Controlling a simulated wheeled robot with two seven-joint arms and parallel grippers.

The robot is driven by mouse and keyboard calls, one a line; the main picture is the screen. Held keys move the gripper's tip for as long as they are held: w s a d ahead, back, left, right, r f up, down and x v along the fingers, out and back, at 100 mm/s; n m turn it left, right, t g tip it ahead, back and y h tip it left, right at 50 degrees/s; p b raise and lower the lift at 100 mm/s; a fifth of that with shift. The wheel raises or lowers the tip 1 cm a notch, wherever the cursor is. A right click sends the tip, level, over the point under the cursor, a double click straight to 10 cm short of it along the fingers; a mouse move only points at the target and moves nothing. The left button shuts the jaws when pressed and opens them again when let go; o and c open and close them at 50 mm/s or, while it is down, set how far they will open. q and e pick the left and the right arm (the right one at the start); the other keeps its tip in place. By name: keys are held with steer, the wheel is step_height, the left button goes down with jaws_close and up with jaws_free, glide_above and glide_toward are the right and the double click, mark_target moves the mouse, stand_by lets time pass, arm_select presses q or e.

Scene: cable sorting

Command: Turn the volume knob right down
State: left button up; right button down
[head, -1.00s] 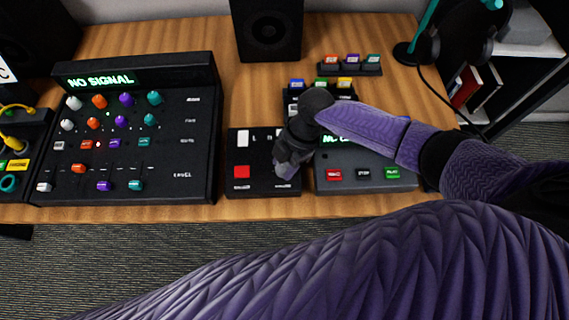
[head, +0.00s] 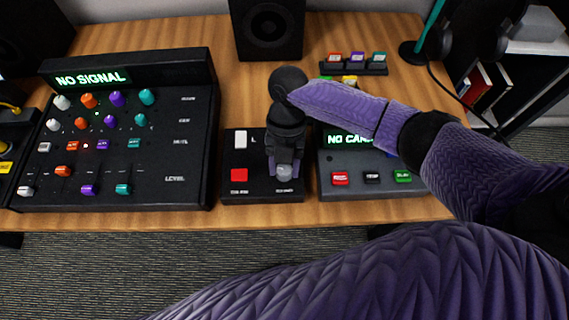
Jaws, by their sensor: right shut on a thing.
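A black control box (head: 236,193) with a white switch (head: 240,140) and a red button (head: 239,174) sits at the middle of the desk's front. A grey round knob (head: 284,172) is on its right part. My right gripper (head: 284,166) points down over the box and is shut on the knob, with its fingers at the knob's sides. The gripper and its wrist hide the upper right of the box and most of its lettering. My left gripper is not in view.
A mixer (head: 192,128) reading NO SIGNAL stands left. A recorder (head: 347,184) with red, black and green buttons stands close right, partly behind my arm. A speaker (head: 268,30) and a card rack (head: 354,69) are behind. Bare desk lies between.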

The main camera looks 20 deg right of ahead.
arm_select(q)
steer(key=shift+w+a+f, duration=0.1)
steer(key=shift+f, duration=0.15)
arm_select(e)
steer(key=shift+n, duration=0.6)
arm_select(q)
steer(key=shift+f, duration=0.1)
arm_select(e)
steer(key=shift+n+h, duration=0.3)
steer(key=shift+c, duration=1.2)
jaws_free()
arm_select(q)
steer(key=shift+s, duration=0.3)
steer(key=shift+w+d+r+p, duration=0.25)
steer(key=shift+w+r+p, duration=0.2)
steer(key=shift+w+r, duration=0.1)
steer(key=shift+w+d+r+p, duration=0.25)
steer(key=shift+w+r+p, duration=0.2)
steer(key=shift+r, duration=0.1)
arm_select(e)
steer(key=a+v, duration=0.1)
steer(key=v, duration=0.8)
steer(key=shift+w+d+r, duration=0.3)
steer(key=shift+d+r, duration=0.05)
steer(key=shift+d, duration=0.15)
